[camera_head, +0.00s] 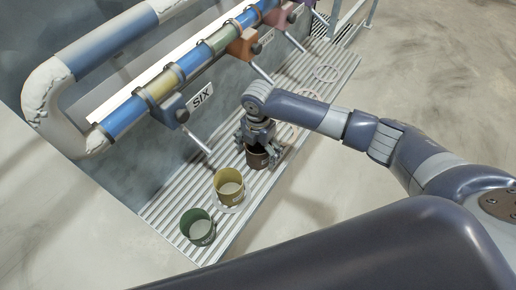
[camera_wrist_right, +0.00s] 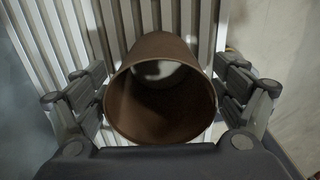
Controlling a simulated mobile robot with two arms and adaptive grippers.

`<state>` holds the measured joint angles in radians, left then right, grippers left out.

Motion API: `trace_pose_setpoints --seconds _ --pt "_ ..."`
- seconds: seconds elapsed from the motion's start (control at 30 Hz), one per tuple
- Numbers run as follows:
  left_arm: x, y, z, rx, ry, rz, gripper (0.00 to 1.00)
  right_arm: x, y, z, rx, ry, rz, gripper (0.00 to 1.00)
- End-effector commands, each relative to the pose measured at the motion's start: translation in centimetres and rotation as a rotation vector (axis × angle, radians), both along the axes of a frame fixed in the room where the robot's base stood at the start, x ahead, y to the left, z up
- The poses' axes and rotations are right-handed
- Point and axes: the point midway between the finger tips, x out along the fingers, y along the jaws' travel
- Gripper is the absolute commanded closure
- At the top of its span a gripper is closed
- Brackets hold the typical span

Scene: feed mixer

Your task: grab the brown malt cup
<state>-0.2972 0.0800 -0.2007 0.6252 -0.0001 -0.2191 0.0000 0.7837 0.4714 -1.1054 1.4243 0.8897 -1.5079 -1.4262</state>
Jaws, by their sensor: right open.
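The brown malt cup (camera_head: 257,158) stands on the slatted metal shelf, under my right gripper (camera_head: 262,143). In the right wrist view the brown cup (camera_wrist_right: 160,90) shows its open rim towards the camera, and its inside is dark with a pale patch deep in it. The right gripper (camera_wrist_right: 168,98) is open, with one finger at each side of the cup; I cannot tell whether they touch it. In the head view the gripper hides the cup's upper part. My left gripper is not in view.
A yellow cup (camera_head: 229,184) and a green cup (camera_head: 197,227) stand on the slatted shelf (camera_head: 168,213) to the left. A pipe with levers and a "SIX" sign (camera_head: 201,96) runs behind. White rings (camera_head: 326,73) mark free shelf further back.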

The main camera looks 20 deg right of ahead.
Motion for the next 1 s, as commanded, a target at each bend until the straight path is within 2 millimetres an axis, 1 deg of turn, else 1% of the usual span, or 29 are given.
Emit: trace_pose_setpoints --seconds 0.03,0.13,0.33,0.37,0.4,0.47,0.5,0.57,0.77,1.0 --pt "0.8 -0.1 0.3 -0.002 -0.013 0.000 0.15 -0.1 0.0 -0.5 -0.001 0.002 -0.001 0.11" --pt "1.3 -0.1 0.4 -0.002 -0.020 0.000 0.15 -0.1 0.0 -1.2 -0.001 0.000 0.000 0.11" --pt "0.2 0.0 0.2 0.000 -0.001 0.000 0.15 0.0 0.0 -1.3 -0.001 -0.001 0.001 0.11" --pt "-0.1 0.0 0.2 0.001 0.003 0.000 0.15 0.0 0.0 -1.2 -0.001 -0.001 0.000 0.15" --pt "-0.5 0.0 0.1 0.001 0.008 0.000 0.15 0.0 0.0 -1.2 -0.001 -0.001 0.000 0.24" --pt "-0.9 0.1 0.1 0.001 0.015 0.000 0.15 0.0 0.0 -1.2 -0.001 -0.001 0.000 0.38" --pt "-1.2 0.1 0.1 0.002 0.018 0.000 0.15 0.0 0.0 -1.2 -0.001 -0.001 0.000 0.47" --pt "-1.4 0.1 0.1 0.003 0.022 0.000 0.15 0.0 0.0 -1.2 -0.001 -0.001 0.000 0.59" --pt "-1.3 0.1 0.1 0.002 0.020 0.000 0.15 0.0 0.0 -1.2 -0.001 -0.001 0.000 0.59" --pt "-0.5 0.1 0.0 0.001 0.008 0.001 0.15 0.0 0.0 -0.9 0.000 -0.001 0.000 0.59"
